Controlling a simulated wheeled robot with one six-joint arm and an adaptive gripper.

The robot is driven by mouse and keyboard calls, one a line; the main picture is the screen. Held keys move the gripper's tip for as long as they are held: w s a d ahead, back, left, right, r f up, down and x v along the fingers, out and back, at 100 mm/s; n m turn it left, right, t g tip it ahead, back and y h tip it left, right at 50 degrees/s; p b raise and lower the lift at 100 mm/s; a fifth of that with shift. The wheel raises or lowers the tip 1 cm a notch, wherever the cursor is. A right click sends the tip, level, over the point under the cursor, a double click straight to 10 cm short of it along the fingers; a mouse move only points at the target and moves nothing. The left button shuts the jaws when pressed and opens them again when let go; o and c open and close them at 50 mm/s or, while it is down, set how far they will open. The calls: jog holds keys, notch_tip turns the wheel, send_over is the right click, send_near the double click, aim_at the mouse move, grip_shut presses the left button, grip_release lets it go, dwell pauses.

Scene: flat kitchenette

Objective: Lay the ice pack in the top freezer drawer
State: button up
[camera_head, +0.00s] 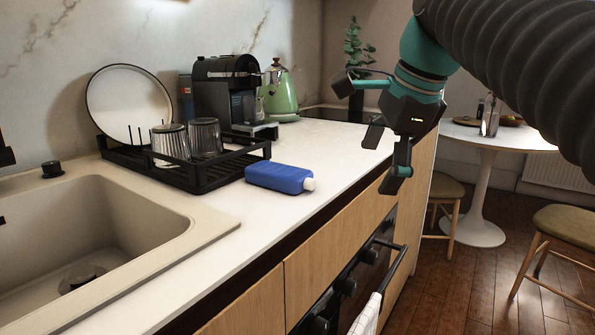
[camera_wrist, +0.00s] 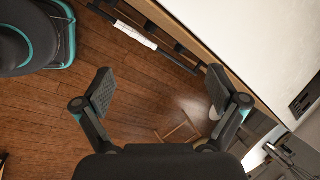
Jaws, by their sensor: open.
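The ice pack (camera_head: 279,178) is a blue, flat block with a white cap. It lies on the white counter in front of the dish rack and is not visible in the wrist view. My gripper (camera_head: 384,157) hangs beside the counter's front edge, to the right of the ice pack and apart from it. In the wrist view my gripper (camera_wrist: 160,92) has its two fingers wide apart with nothing between them, over the wooden floor. No freezer or freezer drawer can be made out in either view.
A black dish rack (camera_head: 205,175) holds a plate and glasses. A sink (camera_head: 95,232) is at the left. A coffee machine (camera_head: 225,90) and green kettle (camera_head: 279,92) stand behind. An oven handle with a towel (camera_head: 366,314) juts from the counter front. A round table (camera_head: 484,150) stands right.

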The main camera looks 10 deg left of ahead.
jog(key=w+a+r+m+g+y+p, duration=0.1)
jog(key=w+a+r+m+g, duration=0.15)
jog(key=a+r+m, duration=0.65)
jog(key=n, duration=0.1)
send_over(283, 169)
jog(key=s+d, duration=0.1)
jog(key=d, duration=0.2)
jog(key=shift+t, duration=0.25)
notch_tip(283, 169, down, 8)
jog(key=shift+a+r+b, duration=0.1)
jog(key=shift+a+b, duration=0.05)
jog(key=shift+b, duration=0.25)
jog(key=shift+a+b+x, duration=0.1)
jog(key=shift+b+x, duration=0.45)
jog(key=shift+x, duration=0.95)
jog(key=shift+a+b+x, duration=0.15)
jog(key=shift+b+x, duration=0.35)
jog(key=shift+x, duration=0.95)
jog(key=shift+r, duration=0.2)
jog(key=c, duration=1.8)
jog(key=shift+r, duration=0.15)
